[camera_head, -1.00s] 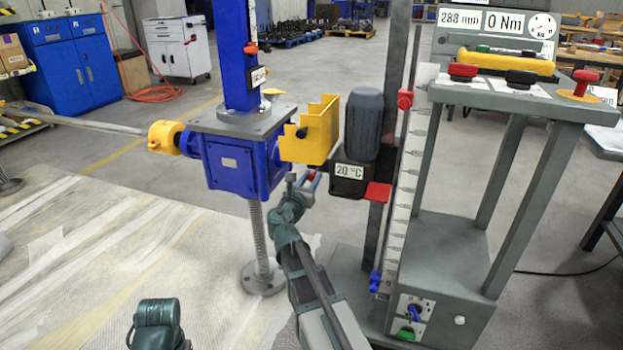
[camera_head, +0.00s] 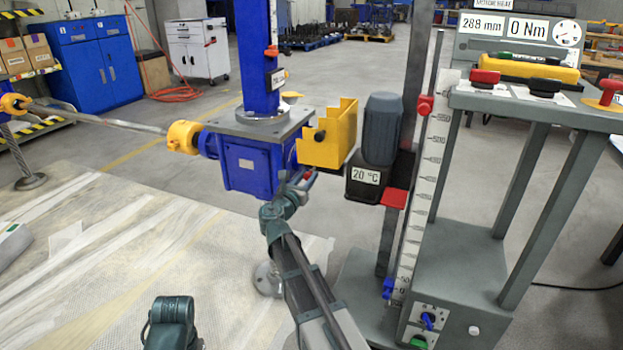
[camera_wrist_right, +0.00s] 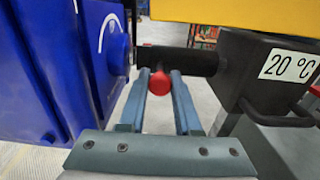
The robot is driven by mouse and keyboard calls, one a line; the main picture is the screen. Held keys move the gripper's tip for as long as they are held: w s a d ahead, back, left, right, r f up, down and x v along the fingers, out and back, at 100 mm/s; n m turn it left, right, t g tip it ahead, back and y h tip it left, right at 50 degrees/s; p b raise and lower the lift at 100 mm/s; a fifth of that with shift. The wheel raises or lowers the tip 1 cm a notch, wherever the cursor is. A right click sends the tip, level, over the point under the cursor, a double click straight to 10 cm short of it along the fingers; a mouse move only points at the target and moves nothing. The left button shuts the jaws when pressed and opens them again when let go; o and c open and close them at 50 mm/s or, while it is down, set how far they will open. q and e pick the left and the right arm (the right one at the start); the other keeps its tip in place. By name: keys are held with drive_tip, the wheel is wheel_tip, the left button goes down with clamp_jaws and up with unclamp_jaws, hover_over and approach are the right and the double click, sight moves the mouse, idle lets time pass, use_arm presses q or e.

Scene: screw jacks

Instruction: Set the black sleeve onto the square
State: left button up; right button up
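The black sleeve (camera_wrist_right: 185,62) lies level between the blue gearbox (camera_head: 250,162) and the dark motor housing (camera_wrist_right: 262,72) in the right wrist view. Its left end is close to the gearbox's short protruding stub (camera_wrist_right: 118,54); I cannot tell whether they touch. The square itself is not clearly visible. A red ball knob (camera_wrist_right: 159,83) sits in front of the sleeve. My right gripper (camera_wrist_right: 160,85) has its fingers on both sides of this knob, which fills the gap; it looks shut on it. In the head view my right gripper (camera_head: 299,182) is below the yellow guard.
The yellow guard (camera_head: 329,138) hangs just above my right gripper. The grey motor (camera_head: 382,130) and its scaled post (camera_head: 430,170) stand to the right, beside a grey bench (camera_head: 460,275). A rod (camera_head: 105,122) runs left from the gearbox. Covered floor lies in front.

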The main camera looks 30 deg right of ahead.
drive_tip(key=o, duration=0.4)
drive_tip(key=v, duration=1.3)
drive_tip(key=shift+s+a, duration=0.3)
drive_tip(key=s+a+f+m+g+y+p, duration=0.45)
drive_tip(key=s+a+f+m+g, duration=0.2)
drive_tip(key=s+f+m, duration=0.5)
drive_tip(key=s+a+f+m+g+y+p, duration=0.1)
drive_tip(key=s+a+m+g+y+p, duration=0.2)
drive_tip(key=s+a+m, duration=0.4)
drive_tip(key=s+a+f+m+g+y, duration=0.25)
drive_tip(key=s+a+m+y, duration=0.2)
drive_tip(key=a, duration=0.45)
drive_tip(key=shift+n, duration=0.3)
drive_tip(key=r+p, duration=3.7)
drive_tip(key=r, duration=0.1)
drive_tip(key=shift+w+d+r+p, duration=0.15)
drive_tip(key=shift+w+d+p, duration=0.05)
drive_tip(key=shift+p, duration=0.15)
